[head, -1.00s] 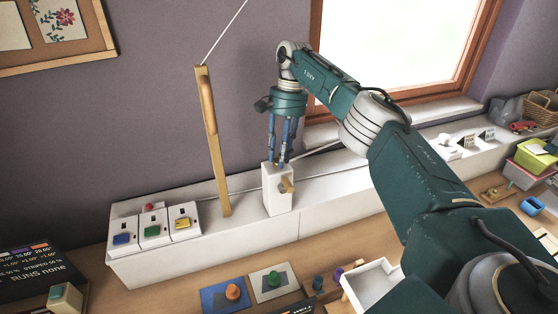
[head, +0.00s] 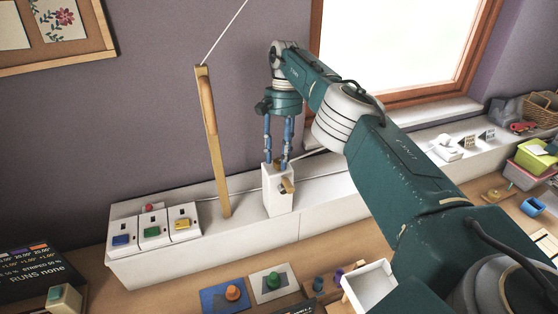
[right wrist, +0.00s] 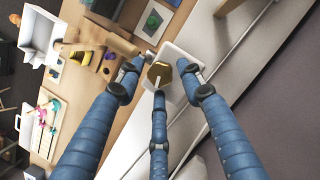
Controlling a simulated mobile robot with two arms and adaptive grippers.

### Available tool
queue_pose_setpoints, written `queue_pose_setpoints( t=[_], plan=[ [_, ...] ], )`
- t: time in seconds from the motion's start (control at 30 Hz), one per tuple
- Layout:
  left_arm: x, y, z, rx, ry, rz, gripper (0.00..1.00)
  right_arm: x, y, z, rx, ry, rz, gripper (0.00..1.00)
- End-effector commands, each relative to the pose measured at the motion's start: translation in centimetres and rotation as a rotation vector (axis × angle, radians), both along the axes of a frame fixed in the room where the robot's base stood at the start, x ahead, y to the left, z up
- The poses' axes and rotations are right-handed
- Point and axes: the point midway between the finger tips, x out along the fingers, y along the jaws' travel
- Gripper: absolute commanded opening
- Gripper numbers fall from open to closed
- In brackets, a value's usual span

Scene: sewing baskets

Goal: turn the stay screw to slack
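The stay screw appears to be the brass-coloured knob (right wrist: 160,73) on top of the white block (head: 277,196). In the right wrist view it sits between my blue fingers. My right gripper (head: 277,163) points down over the block, its fingertips around the knob. Gaps show between the side fingers and the knob, so it looks open; whether the middle finger touches is unclear. In the head view the fingers largely hide the knob. A small wooden peg (head: 288,186) sticks out of the block's front. My left gripper is not in view.
A tall wooden post (head: 212,150) with a white cord rising from its top stands close left of the block. White boxes with coloured buttons (head: 153,230) sit further left on the ledge. A white tray (head: 372,287) lies on the table below my arm.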

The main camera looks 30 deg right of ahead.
Motion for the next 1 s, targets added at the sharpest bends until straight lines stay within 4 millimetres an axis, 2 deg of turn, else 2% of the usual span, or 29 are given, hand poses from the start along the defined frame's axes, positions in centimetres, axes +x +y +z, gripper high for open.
queue_pose_setpoints(
  t=[0.4, 0.53, 1.0],
  plan=[
    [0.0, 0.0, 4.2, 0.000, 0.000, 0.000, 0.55, 0.0, 0.0, 4.5, 0.000, -0.001, 0.000, 0.38],
    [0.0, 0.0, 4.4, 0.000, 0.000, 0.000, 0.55, 0.0, 0.0, 5.5, 0.001, -0.002, -0.001, 0.38],
    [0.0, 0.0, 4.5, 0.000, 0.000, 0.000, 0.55, 0.0, 0.0, 5.9, 0.000, -0.001, 0.000, 0.38]
  ],
)
